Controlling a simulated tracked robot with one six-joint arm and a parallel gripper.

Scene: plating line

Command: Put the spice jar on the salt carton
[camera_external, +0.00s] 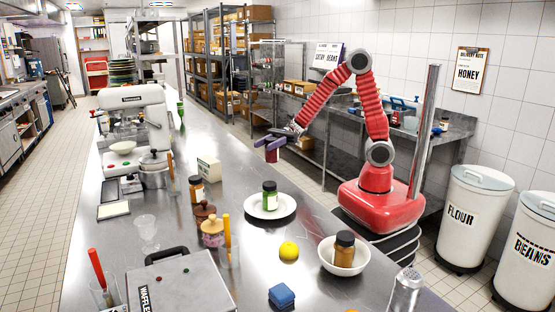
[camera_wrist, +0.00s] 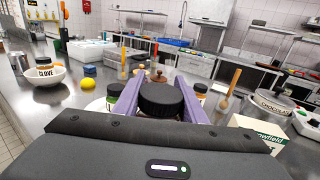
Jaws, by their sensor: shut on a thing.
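My gripper (camera_external: 271,144) has purple fingers and is shut on a spice jar (camera_external: 272,156), held upright in the air above the counter's right edge. In the wrist view the jar's black lid (camera_wrist: 161,99) sits between the two fingers; its label is hidden. The salt carton (camera_external: 208,168), pale with a green printed label, stands on the counter, left of my gripper in the external view. It also shows in the wrist view (camera_wrist: 259,130) at lower right, apart from the held jar. Its top looks clear.
A green jar (camera_external: 269,199) stands on a white plate (camera_external: 288,208). An orange jar (camera_external: 197,191) stands near the carton. A brown jar (camera_external: 345,249) sits in a white bowl (camera_external: 326,257). Bare counter surrounds the carton's right side.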

